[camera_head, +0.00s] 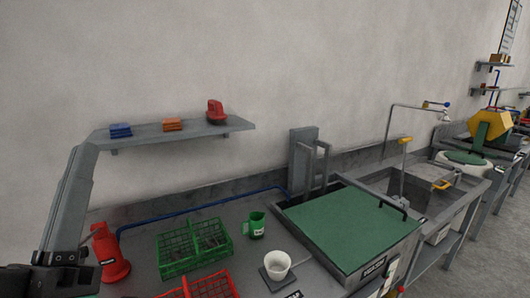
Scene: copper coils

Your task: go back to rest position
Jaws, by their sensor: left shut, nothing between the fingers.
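My left gripper (62,278) is at the bottom left corner, at the lower end of my grey arm. It is dark, partly cut off by the picture's edge, and shut with nothing held. It shows left of the red funnel-like container (113,262), overlapping it or close beside it in the picture; I cannot tell the gap in depth. My right gripper is not in view.
A workbench (205,217) carries a green crate (194,250), a red crate (212,286), a green mug (256,222), a white cup (277,264) and a large green lid (345,225). A wall shelf (190,133) hangs above. A sink (409,190) stands to the right.

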